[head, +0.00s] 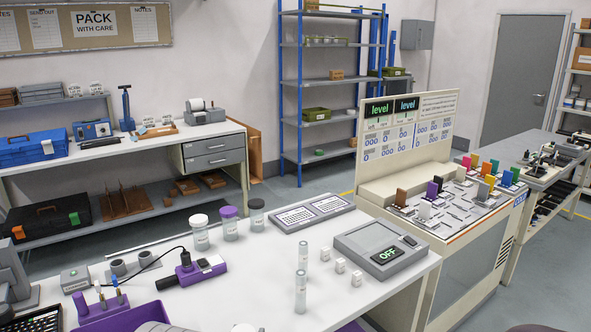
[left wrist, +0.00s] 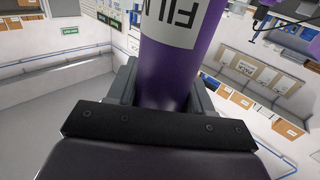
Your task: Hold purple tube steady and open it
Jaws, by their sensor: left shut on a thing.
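The purple tube (left wrist: 170,60) fills the middle of the left wrist view, with a white label whose dark lettering is cut off by the top edge. My left gripper (left wrist: 162,88) is shut on it, one jaw against each side. The tube's upper end is out of the picture, so its cap is hidden. In the head view I cannot make out this tube clearly; only a purple sliver (head: 350,327) shows at the bottom edge. My right gripper cannot be identified in either view.
A purple tray (head: 125,318) is at the front left. The middle of the table is fairly clear.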

